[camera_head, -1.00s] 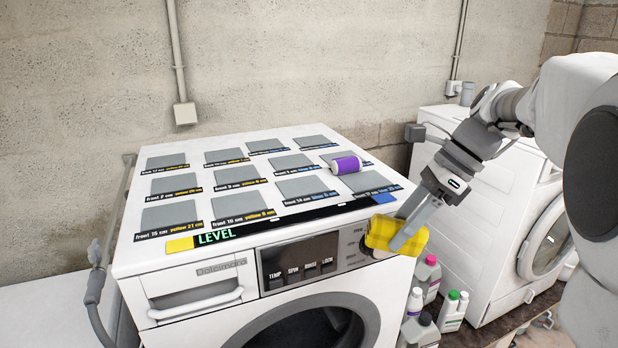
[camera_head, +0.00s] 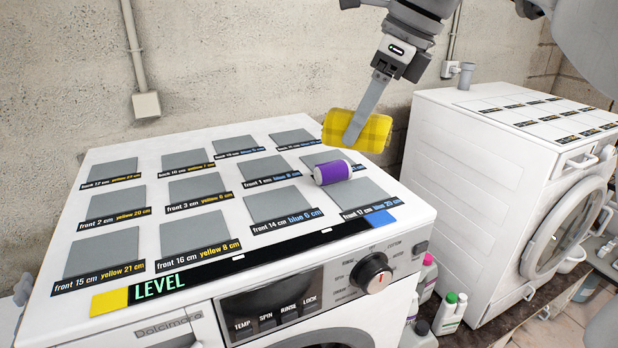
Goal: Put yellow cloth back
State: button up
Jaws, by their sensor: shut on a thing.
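The yellow cloth (camera_head: 374,132) is a folded, checked yellow bundle. My gripper (camera_head: 352,136) is shut on it and holds it in the air, above the back right part of the washing machine's top (camera_head: 243,255). One finger shows in front of the cloth; the other is hidden behind it. The top carries grey square pads in rows, each with a label such as "front 2 cm yellow 20 cm" or "front 17 blue 20 cm". A strip along the front edge reads "LEVEL", with a yellow square (camera_head: 109,302) at its left end and a blue square (camera_head: 380,218) at its right.
A purple roll with white ends (camera_head: 332,172) lies on the right part of the top, below the cloth. A second white machine (camera_head: 480,150) stands at the right. Bottles (camera_head: 450,313) stand between the machines. Most pads are bare.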

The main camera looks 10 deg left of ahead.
jog(key=s+a+f, duration=0.1)
jog(key=a+f, duration=0.1)
jog(key=a, duration=0.1)
jog(key=s+a+f+b, duration=0.1)
jog(key=a+f, duration=0.1)
jog(key=a, duration=0.2)
jog(key=s+a+f, duration=0.2)
jog(key=a, duration=0.1)
jog(key=shift+a+f, duration=0.4)
jog(key=shift+f+b, duration=0.5)
jog(key=shift+f, duration=1.5)
jog(key=shift+f, duration=0.1)
jog(key=shift+w+f, duration=0.1)
jog(key=o, duration=1.2)
